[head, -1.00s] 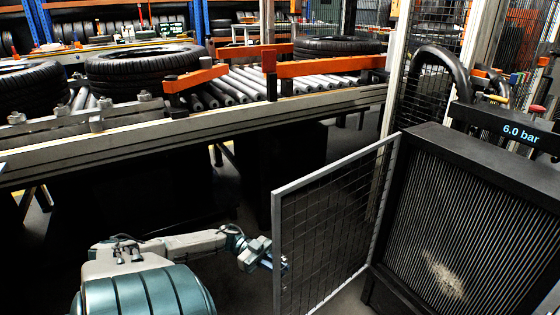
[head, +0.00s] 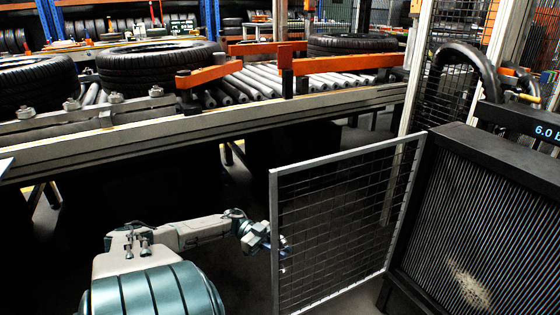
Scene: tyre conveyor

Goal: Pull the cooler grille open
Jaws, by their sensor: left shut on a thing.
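The cooler grille (head: 340,158) is a grey-framed wire mesh panel in the head view. It stands swung out, away from the black cooler (head: 462,200), and its right edge is by the cooler's left side. The cooler's finned face is uncovered and carries a pale dusty patch (head: 467,285). My left gripper (head: 280,247) is at the grille's free left edge, low down, shut on it. The fingertips are small and partly hidden by the frame. My right gripper is out of view.
A roller conveyor (head: 245,85) with black tyres (head: 158,66) and orange guide arms (head: 218,71) runs behind the grille. A thick black hose (head: 455,48) rises by a metal post behind the cooler. Dark floor lies open under the conveyor.

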